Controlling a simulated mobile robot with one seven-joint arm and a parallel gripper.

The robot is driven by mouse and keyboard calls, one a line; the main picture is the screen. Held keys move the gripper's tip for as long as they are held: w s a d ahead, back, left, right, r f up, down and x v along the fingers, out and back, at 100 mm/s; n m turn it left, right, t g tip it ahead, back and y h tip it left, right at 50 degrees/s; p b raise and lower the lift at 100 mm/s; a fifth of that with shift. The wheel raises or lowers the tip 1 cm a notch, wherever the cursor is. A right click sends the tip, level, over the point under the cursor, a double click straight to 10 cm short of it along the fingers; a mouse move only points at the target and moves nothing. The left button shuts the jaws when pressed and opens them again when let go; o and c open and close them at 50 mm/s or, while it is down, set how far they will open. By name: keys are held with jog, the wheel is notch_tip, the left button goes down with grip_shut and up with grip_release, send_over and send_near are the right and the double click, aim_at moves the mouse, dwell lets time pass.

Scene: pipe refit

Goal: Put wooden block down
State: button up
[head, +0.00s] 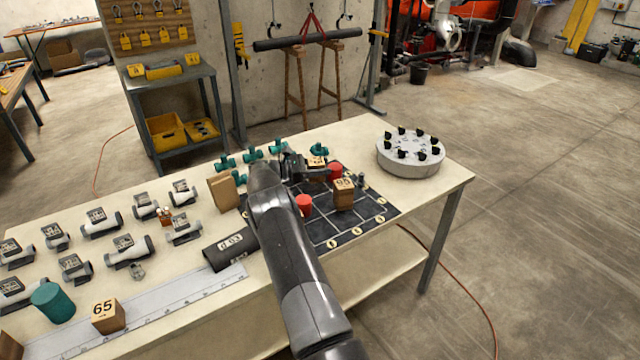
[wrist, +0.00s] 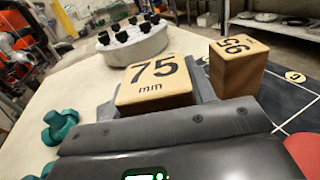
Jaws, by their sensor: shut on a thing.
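My gripper (head: 304,168) is over the back part of the dark grid mat (head: 352,226), shut on a wooden block marked 75 mm (head: 317,161). In the wrist view the 75 mm block (wrist: 156,88) sits between the jaws with its number face up. Its underside is hidden, so I cannot tell if it touches the mat. Another wooden block, marked 95 (head: 344,194), stands upright on the mat nearer the front; it shows at the right in the wrist view (wrist: 235,75).
Red pieces (head: 304,206) stand on the mat close to my arm. Green valves (head: 251,153) lie behind and left. A round grey holder with black knobs (head: 410,158) stands at the right. A dark pipe (head: 230,248), a ruler (head: 150,315) and a 65 block (head: 108,316) lie left.

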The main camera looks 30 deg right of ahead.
aim_at(321, 178)
notch_tip(321, 178, down, 5)
jog(key=o, duration=1)
